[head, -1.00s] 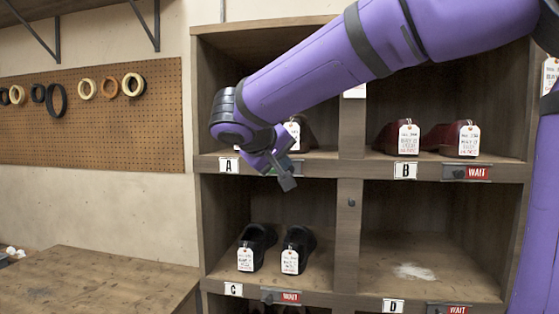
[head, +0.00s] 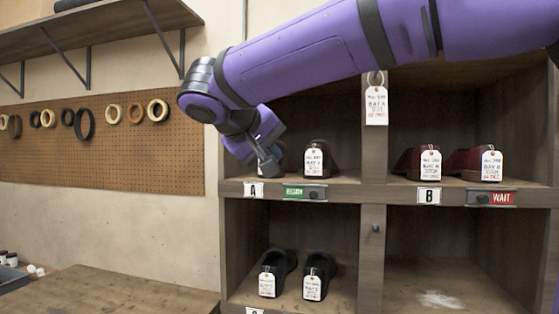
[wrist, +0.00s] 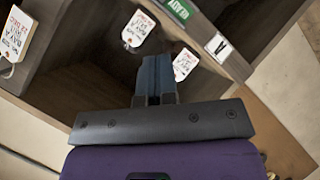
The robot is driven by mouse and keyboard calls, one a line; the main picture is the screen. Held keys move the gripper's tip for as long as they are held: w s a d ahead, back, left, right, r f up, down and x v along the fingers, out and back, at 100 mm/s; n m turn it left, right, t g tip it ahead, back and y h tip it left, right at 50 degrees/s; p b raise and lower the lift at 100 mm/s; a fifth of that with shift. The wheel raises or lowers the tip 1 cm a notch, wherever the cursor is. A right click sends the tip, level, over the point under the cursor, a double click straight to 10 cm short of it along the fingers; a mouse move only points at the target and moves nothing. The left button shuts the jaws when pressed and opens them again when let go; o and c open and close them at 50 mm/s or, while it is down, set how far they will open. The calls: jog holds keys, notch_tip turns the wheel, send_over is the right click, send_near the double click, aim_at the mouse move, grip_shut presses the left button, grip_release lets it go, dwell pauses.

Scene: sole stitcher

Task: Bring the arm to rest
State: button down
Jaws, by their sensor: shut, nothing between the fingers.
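My gripper (head: 268,165) hangs at the end of my purple arm, pointing down in front of compartment A of the wooden shelf. Its fingers are shut and empty. In the wrist view the closed blue-grey fingers (wrist: 155,75) point into the scene, with shelf boards and white tags beyond them. In the head view my gripper partly hides one shoe in compartment A; the other dark shoe (head: 320,157) shows beside it. I cannot tell from the head view how far the fingertips are from the shelf front.
Compartment A has a green READY sign (head: 305,193). Compartment B holds tagged red shoes (head: 462,160) above a red WAIT sign (head: 491,198). Black shoes (head: 318,268) stand in compartment C. A tag (head: 376,105) hangs on the divider. A pegboard (head: 110,150) and bench (head: 110,292) are left.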

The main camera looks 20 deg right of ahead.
jog(key=shift+s+a, duration=0.1)
dwell(0.4)
jog(key=s+d+f+y, duration=0.4)
jog(key=s+f+y, duration=0.1)
jog(key=s+f, duration=0.5)
jog(key=s+d+f+g+y, duration=0.1)
jog(key=s+d+f+y, duration=0.4)
jog(key=s+f, duration=0.5)
jog(key=shift+s+d+g, duration=0.3)
jog(key=shift+s, duration=0.35)
jog(key=shift+s+d, duration=0.1)
